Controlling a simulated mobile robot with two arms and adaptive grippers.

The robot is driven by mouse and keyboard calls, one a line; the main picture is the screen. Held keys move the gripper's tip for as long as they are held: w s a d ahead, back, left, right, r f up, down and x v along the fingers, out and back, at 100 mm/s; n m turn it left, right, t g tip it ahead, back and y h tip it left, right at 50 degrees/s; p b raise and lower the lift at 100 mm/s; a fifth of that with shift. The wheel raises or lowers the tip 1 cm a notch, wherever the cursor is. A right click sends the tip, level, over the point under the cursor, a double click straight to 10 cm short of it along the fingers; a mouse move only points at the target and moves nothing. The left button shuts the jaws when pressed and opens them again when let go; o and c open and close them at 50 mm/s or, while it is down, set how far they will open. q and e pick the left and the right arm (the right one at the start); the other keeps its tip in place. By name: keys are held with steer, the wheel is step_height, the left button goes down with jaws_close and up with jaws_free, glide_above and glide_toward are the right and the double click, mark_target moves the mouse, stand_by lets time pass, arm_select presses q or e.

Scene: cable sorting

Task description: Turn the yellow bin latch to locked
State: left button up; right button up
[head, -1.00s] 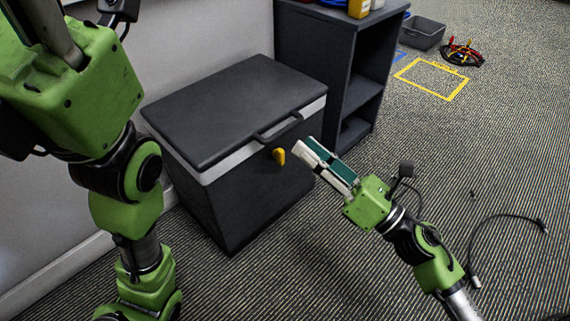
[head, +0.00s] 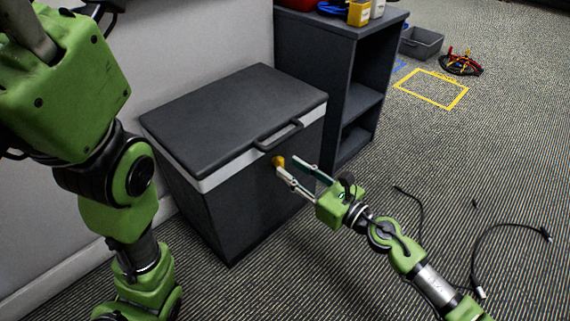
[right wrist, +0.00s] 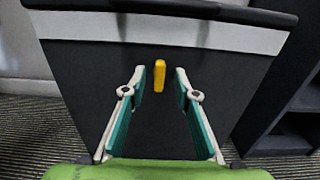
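The dark grey bin (head: 255,190) has a light band under its lid and a black handle on the lid edge. The yellow latch (head: 278,161) is on its front face below the handle. In the right wrist view the latch (right wrist: 159,75) looks upright, centred between my finger tips. My right gripper (head: 285,165) is open, its fingers pointing at the latch; it also shows in the right wrist view (right wrist: 157,82). I cannot tell whether the fingers touch the latch. My left arm fills the left side of the head view, but its gripper is not in view.
A dark shelf (head: 345,35) stands close beside the bin, with containers on top. A grey tray (head: 421,43), a cable coil (head: 460,64) and a yellow floor outline (head: 430,96) lie behind. Loose black cable (head: 480,248) lies on the carpet at right.

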mark_target(283, 163)
steer(key=shift+x, duration=1.6)
steer(key=shift+s, duration=0.1)
jaws_close()
